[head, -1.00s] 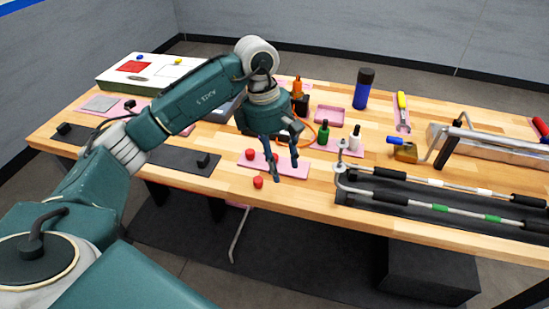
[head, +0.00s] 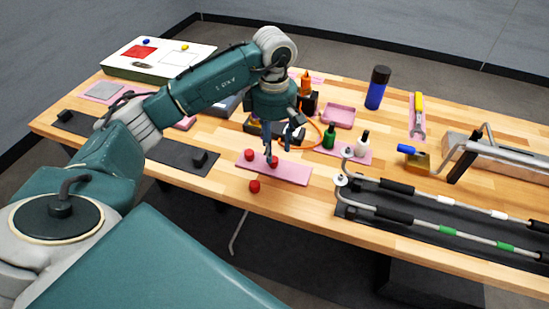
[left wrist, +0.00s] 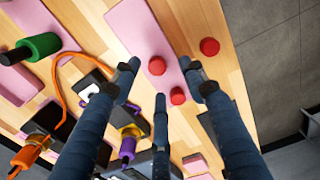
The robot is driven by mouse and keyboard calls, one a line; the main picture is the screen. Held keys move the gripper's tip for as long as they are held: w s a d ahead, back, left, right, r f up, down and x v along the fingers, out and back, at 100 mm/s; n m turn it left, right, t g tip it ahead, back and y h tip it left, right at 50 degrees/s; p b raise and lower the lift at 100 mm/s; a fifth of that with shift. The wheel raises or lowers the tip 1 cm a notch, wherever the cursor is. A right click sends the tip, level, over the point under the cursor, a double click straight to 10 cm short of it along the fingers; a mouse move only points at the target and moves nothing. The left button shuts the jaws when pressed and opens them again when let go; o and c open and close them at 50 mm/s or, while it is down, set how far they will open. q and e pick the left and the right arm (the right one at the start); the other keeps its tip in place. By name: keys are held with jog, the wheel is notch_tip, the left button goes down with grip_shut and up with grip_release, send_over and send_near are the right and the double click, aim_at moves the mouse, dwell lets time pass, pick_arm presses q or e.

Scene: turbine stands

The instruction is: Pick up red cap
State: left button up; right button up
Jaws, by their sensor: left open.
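Three red caps show in the head view. Two of them, a left cap (head: 249,155) and a right cap (head: 273,162), are on a pink mat (head: 292,174). The third cap (head: 255,186) is on the bare wood in front of the mat. My left gripper (head: 282,142) is open and empty, just behind and above the right cap on the mat. My right gripper is not in view.
A green bottle (head: 329,136) and a white bottle (head: 363,140) stand right of the gripper, near an orange cable (head: 314,143). A black strip (head: 180,156) lies at left. Bare wood lies before the mat.

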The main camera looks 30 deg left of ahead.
aim_at(274, 159)
pick_arm(q)
notch_tip(274, 159, down, 2)
jog(key=shift+w+a+f+p, duration=0.1)
jog(key=shift+a+p, duration=0.05)
jog(key=shift+p, duration=0.45)
jog(key=f, duration=0.1)
jog(key=f+p, duration=0.1)
jog(key=f, duration=0.1)
jog(key=shift+w+a+f+p, duration=0.2)
jog(key=shift+w+f+p, duration=0.05)
jog(key=shift+p, duration=0.05)
jog(key=shift+f, duration=0.35)
jog(key=shift+c, duration=0.8)
jog(key=c, duration=0.7)
jog(key=shift+c, duration=0.2)
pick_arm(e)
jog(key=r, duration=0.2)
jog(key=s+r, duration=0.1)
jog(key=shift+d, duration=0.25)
